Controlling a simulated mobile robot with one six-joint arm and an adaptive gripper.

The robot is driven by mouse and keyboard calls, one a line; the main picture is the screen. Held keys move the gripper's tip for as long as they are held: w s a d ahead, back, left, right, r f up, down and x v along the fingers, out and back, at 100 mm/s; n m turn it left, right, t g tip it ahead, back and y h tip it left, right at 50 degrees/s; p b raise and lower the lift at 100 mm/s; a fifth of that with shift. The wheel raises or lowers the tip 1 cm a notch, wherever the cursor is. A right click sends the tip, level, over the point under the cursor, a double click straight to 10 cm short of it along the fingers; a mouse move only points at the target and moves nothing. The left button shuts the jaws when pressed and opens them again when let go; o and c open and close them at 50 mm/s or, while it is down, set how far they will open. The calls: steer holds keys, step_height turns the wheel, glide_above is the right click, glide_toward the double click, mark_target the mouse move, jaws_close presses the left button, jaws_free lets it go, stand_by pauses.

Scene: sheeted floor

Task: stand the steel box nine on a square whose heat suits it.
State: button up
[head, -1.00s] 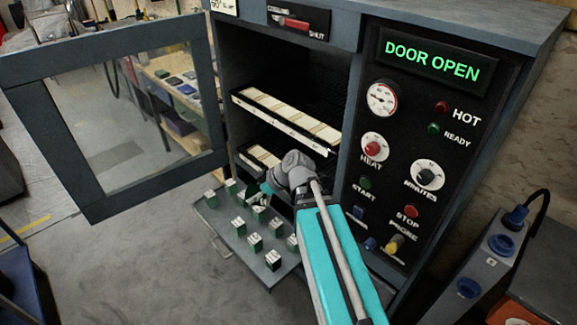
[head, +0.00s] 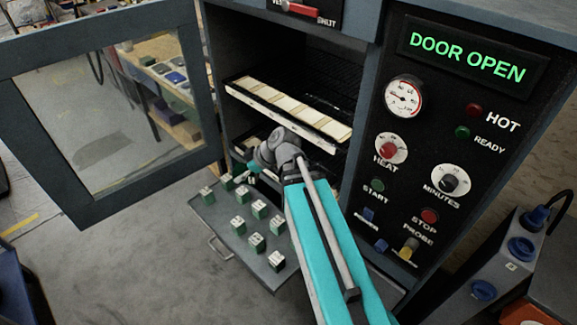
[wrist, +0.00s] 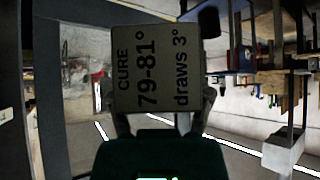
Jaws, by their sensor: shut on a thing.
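My gripper (wrist: 163,112) is shut on a box (wrist: 158,68), which fills the middle of the wrist view. The box face reads "CURE 79-81° draws 3°", turned sideways; no number nine shows on this face. In the head view my gripper (head: 250,170) is at the oven mouth, near the lower rack and above the back of the fold-down shelf; the held box is hard to make out there. The upper rack (head: 330,147) carries a row of cream squares (head: 285,102), with markings on its front strip too small to read. The lower rack is mostly hidden by my arm.
Several green boxes with pale tops (head: 257,243) stand on the fold-down shelf (head: 224,243). The glazed oven door (head: 84,210) stands open at left. The control panel at right has a display (head: 466,58) reading "DOOR OPEN" and a round gauge (head: 404,96).

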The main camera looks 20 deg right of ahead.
steer(key=shift+d, duration=0.15)
steer(key=shift+w+d+f, duration=0.1)
steer(key=shift+w+f, duration=0.05)
steer(key=shift+f, duration=0.1)
steer(key=w+d+f+n+g+h+b, duration=0.45)
steer(key=d+f+n+h, duration=0.25)
steer(key=f+h, duration=0.25)
steer(key=w+d+r+n+t+h+b, duration=0.2)
steer(key=w+d+n+h+b, duration=0.1)
steer(key=h, duration=0.3)
steer(key=shift+w+d+n+b, duration=0.15)
steer(key=shift+d+n+b, duration=0.2)
steer(key=shift+d+n, duration=0.4)
steer(key=shift+d+t, duration=0.15)
steer(key=shift+t, duration=0.1)
steer(key=shift+f, duration=0.1)
